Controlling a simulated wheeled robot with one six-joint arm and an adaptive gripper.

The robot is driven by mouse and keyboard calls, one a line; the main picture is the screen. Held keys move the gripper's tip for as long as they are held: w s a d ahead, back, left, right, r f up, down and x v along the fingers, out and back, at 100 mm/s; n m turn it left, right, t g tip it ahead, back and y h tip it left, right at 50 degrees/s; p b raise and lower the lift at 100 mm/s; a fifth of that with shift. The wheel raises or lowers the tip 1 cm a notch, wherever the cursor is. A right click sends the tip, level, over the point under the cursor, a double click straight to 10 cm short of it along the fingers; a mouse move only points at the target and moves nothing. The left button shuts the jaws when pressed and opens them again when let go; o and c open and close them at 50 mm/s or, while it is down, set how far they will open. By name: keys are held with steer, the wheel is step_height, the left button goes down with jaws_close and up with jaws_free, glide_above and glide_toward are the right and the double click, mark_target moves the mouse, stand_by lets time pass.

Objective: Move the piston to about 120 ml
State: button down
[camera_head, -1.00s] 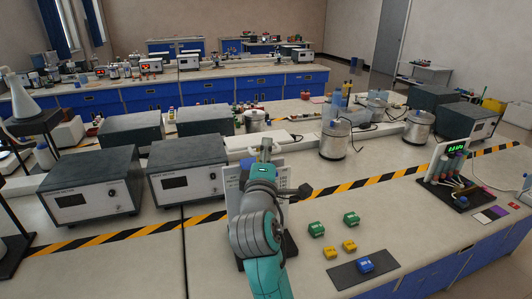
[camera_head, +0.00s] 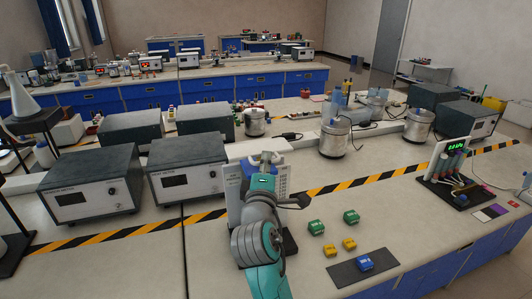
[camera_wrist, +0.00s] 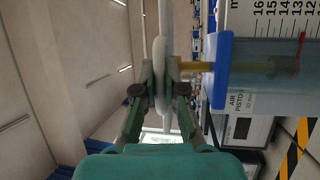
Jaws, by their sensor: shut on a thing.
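The air piston (camera_head: 284,176) stands upright on the near bench, mostly hidden behind my arm in the head view. In the wrist view it lies sideways: a blue cap (camera_wrist: 219,70), a clear cylinder (camera_wrist: 265,50) with a millilitre scale, a brass rod (camera_wrist: 197,66) and a pale round handle (camera_wrist: 161,25). My gripper (camera_wrist: 162,80) is shut on the handle, one finger on each side. A red mark (camera_wrist: 301,38) shows inside the cylinder near the frame's edge. Numbers around 16 to 13 show, but the exact reading is unclear. In the head view my gripper (camera_head: 266,162) is above the piston.
Two grey meters (camera_head: 188,172) stand to the left. Green and yellow weights (camera_head: 316,228) and a blue weight (camera_head: 364,263) on a dark mat lie to the right. A rack with a green display (camera_head: 455,165) is farther right. Metal pots (camera_head: 335,140) stand behind.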

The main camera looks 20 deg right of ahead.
steer(key=shift+f, duration=0.2)
steer(key=c, duration=1.2)
jaws_free()
steer(key=v, duration=1.2)
steer(key=shift+f, duration=0.1)
